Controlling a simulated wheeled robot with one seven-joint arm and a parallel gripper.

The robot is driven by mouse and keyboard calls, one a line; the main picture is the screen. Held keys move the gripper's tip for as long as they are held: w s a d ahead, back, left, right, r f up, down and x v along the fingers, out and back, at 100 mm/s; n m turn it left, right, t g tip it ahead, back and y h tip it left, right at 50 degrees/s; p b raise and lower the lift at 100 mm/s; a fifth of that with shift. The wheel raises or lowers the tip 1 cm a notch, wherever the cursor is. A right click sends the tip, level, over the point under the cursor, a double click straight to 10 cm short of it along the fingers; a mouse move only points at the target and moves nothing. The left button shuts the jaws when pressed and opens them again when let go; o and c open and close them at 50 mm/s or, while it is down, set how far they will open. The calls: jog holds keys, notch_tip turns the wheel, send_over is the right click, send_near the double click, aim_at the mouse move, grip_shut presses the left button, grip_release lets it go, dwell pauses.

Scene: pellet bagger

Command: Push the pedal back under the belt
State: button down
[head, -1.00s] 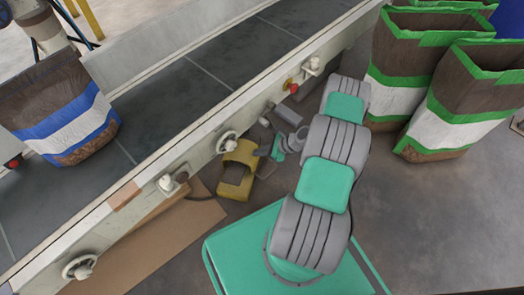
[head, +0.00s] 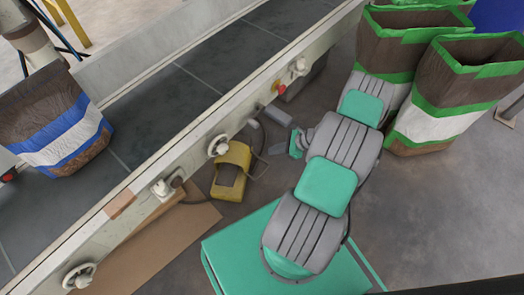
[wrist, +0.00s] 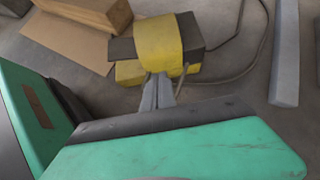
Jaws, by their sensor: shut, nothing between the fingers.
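The pedal (head: 231,172) is a yellow, hooded foot switch with a dark opening. It sits on the floor beside the near rail of the belt (head: 195,88), outside the rail's edge in the head view. In the wrist view the pedal (wrist: 168,48) lies just ahead of my gripper (wrist: 158,80). The two grey fingers are together, empty, and point at the pedal's near side. I cannot tell whether the tips touch it.
A dark cable (wrist: 250,40) loops on the floor beside the pedal. A grey bar (wrist: 285,55) lies to its right, and a cardboard sheet (head: 150,250) to its left. Knobs (head: 218,146) stick out from the rail. Open green-striped bags (head: 415,65) stand behind my arm.

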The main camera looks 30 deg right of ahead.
jog(key=w+a+f+t+y+b, duration=0.1)
jog(key=w+a+f+b, duration=0.3)
jog(key=a, duration=0.4)
jog(key=shift+w+a+f+t+y+b, duration=0.2)
jog(key=shift+a+f+t+y+b, duration=0.15)
jog(key=shift+f, duration=0.5)
